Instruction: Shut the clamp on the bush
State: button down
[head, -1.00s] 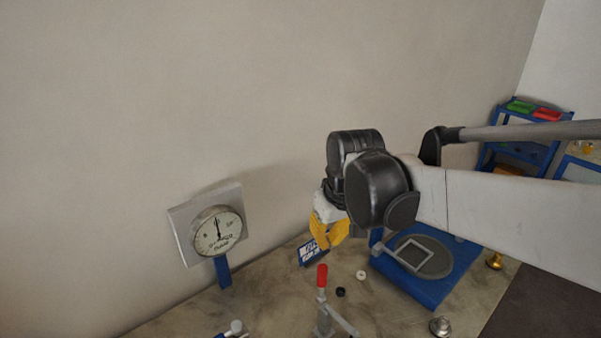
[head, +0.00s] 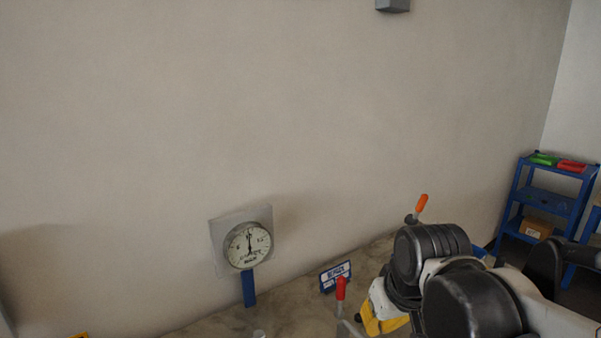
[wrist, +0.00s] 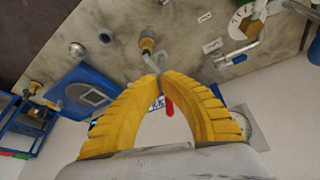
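The clamp has an upright red handle (head: 340,289) in the head view; its lower part is cut off by the frame. In the wrist view the red handle (wrist: 169,107) shows in the gap between my fingers, and a grey clamp arm (wrist: 151,63) shows just past the fingertips. A brass piece (wrist: 147,43), which looks like the bush, sits at the far end of that arm. My gripper (wrist: 162,75) has its yellow fingertips together, with nothing visibly held. In the head view my gripper (head: 384,318) is right of the red handle. Whether it touches the clamp is hidden.
A dial gauge (head: 248,246) stands on a blue post near the wall. A small blue-and-white sign (head: 335,276) stands behind the clamp. An orange handle (head: 421,203) rises behind my arm. The wrist view shows a blue board (wrist: 80,95) at left and another grey fitting (wrist: 236,56) at right.

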jog(key=s+d+f+m+t+b, duration=0.2)
jog(key=s+d+f+b, duration=0.2)
jog(key=s+f+b, duration=0.3)
notch_tip(320, 180, down, 3)
jog(key=shift+s+d+r+t+h, duration=0.1)
jog(key=shift+s+d+t+h, duration=0.2)
jog(key=shift+s, duration=0.6)
dwell(1.3)
